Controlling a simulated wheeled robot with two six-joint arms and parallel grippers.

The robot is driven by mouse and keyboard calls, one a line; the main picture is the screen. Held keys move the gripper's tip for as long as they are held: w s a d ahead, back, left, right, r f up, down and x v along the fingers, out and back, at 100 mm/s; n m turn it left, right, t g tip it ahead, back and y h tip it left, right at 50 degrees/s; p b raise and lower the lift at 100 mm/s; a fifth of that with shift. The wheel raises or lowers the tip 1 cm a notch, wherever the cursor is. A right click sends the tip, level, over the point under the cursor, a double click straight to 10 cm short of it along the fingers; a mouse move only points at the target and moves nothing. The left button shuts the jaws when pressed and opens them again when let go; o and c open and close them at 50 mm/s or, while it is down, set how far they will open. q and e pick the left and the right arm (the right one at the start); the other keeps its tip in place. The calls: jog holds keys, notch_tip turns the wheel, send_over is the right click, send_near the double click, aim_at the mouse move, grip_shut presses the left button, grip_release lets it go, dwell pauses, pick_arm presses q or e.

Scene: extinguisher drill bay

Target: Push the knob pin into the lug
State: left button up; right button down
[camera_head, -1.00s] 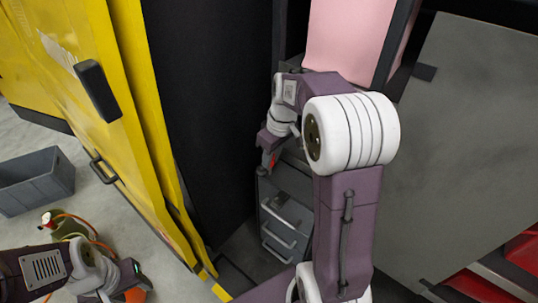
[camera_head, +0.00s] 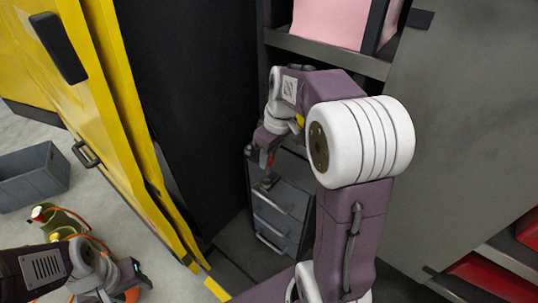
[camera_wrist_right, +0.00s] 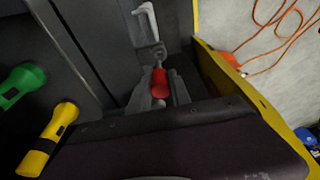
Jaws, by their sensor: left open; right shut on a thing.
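The red knob (camera_wrist_right: 159,82) of the pin sits between the fingers of my right gripper (camera_wrist_right: 160,92), which is shut on it in the right wrist view. A grey metal ring-like piece (camera_wrist_right: 158,53) shows just beyond the knob; I cannot tell whether it is the lug or part of the pin. In the head view my right gripper (camera_head: 264,168) is low inside the dark cabinet, in front of the grey drawer unit, with a bit of red at its fingers. My left gripper (camera_head: 137,276) is open and empty at lower left, over the floor.
A yellow cabinet door (camera_head: 120,130) stands open at left. Grey drawers with handles (camera_head: 275,210) are below my right gripper. A green torch (camera_wrist_right: 22,85) and a yellow torch (camera_wrist_right: 48,140) are at left in the wrist view. A grey bin (camera_head: 35,178) and orange hose (camera_head: 80,222) are on the floor.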

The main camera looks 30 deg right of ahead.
jog(key=shift+w+a+f, duration=0.35)
jog(key=shift+w+f, duration=0.05)
jog(key=shift+f, duration=0.2)
jog(key=shift+s+d+r, duration=0.1)
jog(key=shift+s+d, duration=0.25)
jog(key=shift+s, duration=0.05)
jog(key=shift+w+a, duration=0.35)
jog(key=shift+w, duration=0.05)
pick_arm(q)
jog(key=shift+w+a+f, duration=0.15)
jog(key=shift+f, duration=0.2)
pick_arm(e)
jog(key=shift+s+d, duration=0.15)
pick_arm(q)
jog(key=shift+r, duration=0.15)
pick_arm(e)
jog(key=shift+s, duration=0.1)
pick_arm(q)
jog(key=shift+f+b, duration=2.6)
jog(key=shift+f, duration=0.2)
pick_arm(e)
jog(key=shift+s+d+x, duration=0.1)
jog(key=shift+s+x, duration=0.1)
jog(key=shift+x, duration=0.95)
jog(key=shift+s+d+x, duration=0.1)
jog(key=shift+s+x, duration=0.15)
jog(key=shift+x, duration=0.9)
jog(key=shift+s+d+x, duration=0.1)
jog(key=shift+s+x, duration=0.1)
jog(key=shift+x, duration=0.95)
